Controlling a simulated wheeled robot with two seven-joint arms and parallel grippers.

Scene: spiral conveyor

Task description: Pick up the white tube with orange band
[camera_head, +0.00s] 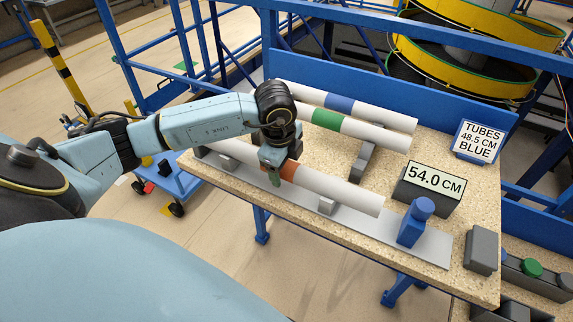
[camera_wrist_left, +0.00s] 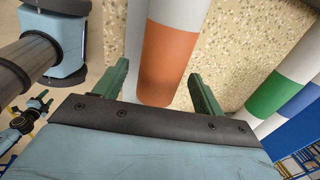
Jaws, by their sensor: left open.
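The white tube with the orange band (camera_head: 336,189) lies across grey supports along the front of the table in the head view. My left gripper (camera_head: 284,177) is over its orange band and hides part of it. In the left wrist view the orange band (camera_wrist_left: 167,58) shows between the two green fingers of my left gripper (camera_wrist_left: 163,88). These fingers are open, one on each side of the tube; whether they touch it I cannot tell. My right gripper is not in view.
A green-banded tube (camera_head: 362,129) and a blue-banded tube (camera_head: 372,111) lie behind. A display reading 54.0 CM (camera_head: 435,182), a blue stop block (camera_head: 416,222) and a "TUBES 48.5 CM BLUE" sign (camera_head: 478,142) stand to the right. A blue rail (camera_head: 350,76) edges the back.

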